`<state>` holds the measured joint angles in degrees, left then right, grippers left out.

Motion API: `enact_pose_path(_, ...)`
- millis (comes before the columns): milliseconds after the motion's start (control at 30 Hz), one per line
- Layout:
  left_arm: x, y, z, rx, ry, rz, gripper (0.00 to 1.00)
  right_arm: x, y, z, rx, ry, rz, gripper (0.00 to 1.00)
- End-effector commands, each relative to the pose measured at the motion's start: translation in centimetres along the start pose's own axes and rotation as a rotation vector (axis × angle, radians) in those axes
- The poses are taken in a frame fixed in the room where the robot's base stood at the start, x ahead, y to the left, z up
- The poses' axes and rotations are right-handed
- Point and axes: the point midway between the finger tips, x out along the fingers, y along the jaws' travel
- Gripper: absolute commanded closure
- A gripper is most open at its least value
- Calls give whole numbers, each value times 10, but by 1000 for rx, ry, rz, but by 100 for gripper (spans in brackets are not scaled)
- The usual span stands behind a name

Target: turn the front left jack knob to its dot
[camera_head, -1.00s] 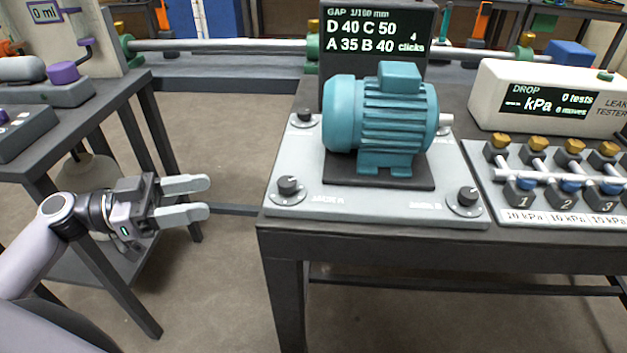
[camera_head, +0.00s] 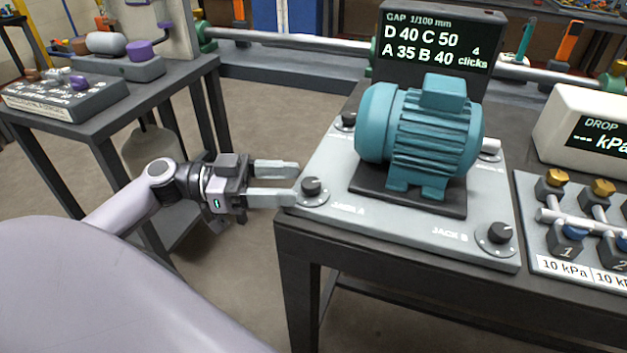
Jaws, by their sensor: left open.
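The front left jack knob (camera_head: 312,187) is a small black knob on a pale round dial, beside the label JACK A, at the near left corner of the grey plate (camera_head: 370,225). I cannot make out its dot at this size. The teal motor (camera_head: 420,135) stands on a dark pad on the plate. My left gripper (camera_head: 297,183) is open and empty, its two fingers pointing right. Its fingertips lie just left of the knob in the picture; I cannot tell whether they touch it. My right gripper is out of view.
Another black knob (camera_head: 500,232) is at JACK B, and one (camera_head: 348,120) is at the back left corner. The gap display (camera_head: 437,42) behind the motor reads A 35, B 40, C 50, D 40. A valve panel (camera_head: 560,240) stands to the right.

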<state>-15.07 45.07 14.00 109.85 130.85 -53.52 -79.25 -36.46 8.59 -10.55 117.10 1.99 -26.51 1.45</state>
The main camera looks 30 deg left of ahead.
Motion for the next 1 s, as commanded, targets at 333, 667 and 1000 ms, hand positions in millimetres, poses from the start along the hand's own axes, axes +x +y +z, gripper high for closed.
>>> enact_pose_path(333,39,0,-2,2,0,1,42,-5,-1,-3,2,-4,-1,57)
enact_pose_path(667,50,0,0,1,0,0,42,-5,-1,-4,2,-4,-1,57)
enact_pose_path(1000,50,0,0,0,0,0,92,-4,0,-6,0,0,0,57)
